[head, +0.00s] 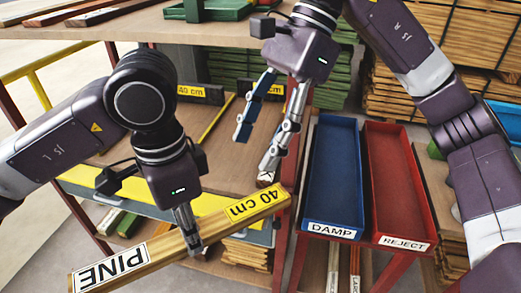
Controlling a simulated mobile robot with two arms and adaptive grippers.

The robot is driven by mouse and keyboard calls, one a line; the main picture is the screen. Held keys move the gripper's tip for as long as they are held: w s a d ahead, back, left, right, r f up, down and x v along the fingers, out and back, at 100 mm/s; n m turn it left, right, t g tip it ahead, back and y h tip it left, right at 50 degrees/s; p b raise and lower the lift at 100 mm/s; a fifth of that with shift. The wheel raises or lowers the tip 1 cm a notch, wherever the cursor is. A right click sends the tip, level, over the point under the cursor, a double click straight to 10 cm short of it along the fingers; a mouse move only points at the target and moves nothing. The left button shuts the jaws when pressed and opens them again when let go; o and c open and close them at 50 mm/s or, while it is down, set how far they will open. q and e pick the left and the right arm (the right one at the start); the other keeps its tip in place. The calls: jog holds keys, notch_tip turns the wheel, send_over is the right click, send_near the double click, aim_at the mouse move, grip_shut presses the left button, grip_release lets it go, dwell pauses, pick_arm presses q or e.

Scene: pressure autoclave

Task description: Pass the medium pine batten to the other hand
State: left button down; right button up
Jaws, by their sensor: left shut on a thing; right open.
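The pine batten (160,253) is a long yellowish wooden bar labelled "PINE" and "40 cm". It is in the head view at the lower left, slanting up to the right. My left gripper (192,243) is shut on it near its middle, between the two labels. My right gripper (253,158) is open, its fingers pointing down just above the batten's upper right end. One fingertip is close to that end; I cannot tell whether it touches. The far side of the batten is hidden.
A blue "DAMP" tray (335,175) and a red "REJECT" tray (398,180) stand at the right. A wooden workbench (225,185) with "40 cm" markers lies behind the grippers. An upper shelf (130,27) holds battens and a green holder (222,10). Timber stacks fill the back right.

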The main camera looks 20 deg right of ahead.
aim_at(239, 208)
jog(key=shift+n+h, duration=0.3)
jog(key=shift+h, duration=0.4)
jog(key=x, duration=0.4)
jog(key=w+d+x, duration=0.1)
jog(key=x, duration=0.9)
jog(key=shift+w+f, duration=0.1)
jog(key=shift+f, duration=0.5)
pick_arm(q)
jog(key=shift+s, duration=0.1)
pick_arm(e)
jog(key=shift+t, duration=0.3)
jog(key=c, duration=1.4)
pick_arm(q)
jog(key=c, duration=1.3)
grip_release()
pick_arm(e)
grip_shut()
